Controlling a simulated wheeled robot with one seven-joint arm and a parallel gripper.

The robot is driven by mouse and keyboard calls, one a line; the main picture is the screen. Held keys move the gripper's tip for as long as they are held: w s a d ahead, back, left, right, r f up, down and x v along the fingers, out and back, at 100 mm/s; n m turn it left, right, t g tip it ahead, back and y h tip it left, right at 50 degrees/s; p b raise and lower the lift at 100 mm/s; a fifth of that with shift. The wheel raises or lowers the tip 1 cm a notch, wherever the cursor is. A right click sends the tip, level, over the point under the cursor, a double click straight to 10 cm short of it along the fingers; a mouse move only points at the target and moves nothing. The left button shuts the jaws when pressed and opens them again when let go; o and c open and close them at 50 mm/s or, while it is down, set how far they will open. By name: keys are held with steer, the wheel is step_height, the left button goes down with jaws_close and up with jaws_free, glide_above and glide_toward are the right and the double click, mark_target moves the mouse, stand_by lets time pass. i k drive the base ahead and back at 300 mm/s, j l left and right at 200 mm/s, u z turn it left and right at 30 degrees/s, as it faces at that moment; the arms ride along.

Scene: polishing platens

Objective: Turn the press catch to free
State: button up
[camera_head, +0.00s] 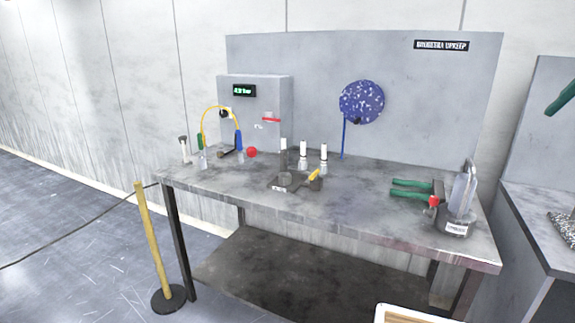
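A small press-like device (284,184) with a dark base, an upright post and a yellow lever (314,175) stands at the middle of the bench near its front edge. I cannot tell which of these carries the press catch, nor how the catch is set. My gripper is not in view.
Green-handled pliers (411,189) lie left of the right-hand device. White-topped cylinders (303,150), a blue speckled disc (361,102) and a grey box (260,95) are farther back. A yellow post (151,240) with a rope stands at the bench's left. A pale-rimmed tray (400,311) shows at bottom.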

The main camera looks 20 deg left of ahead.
mark_target(315, 174)
steer(key=i+j+u, duration=0.1)
steer(key=i+j, duration=0.2)
steer(key=j, duration=0.25)
steer(key=i+j+u, duration=0.15)
steer(key=i+j, duration=0.2)
steer(key=j, duration=0.15)
steer(key=i+j+u, duration=0.1)
steer(key=i+j, duration=0.25)
steer(key=j, duration=0.15)
steer(key=k+l+u, duration=0.1)
steer(key=k+l, duration=0.05)
steer(key=k, duration=0.1)
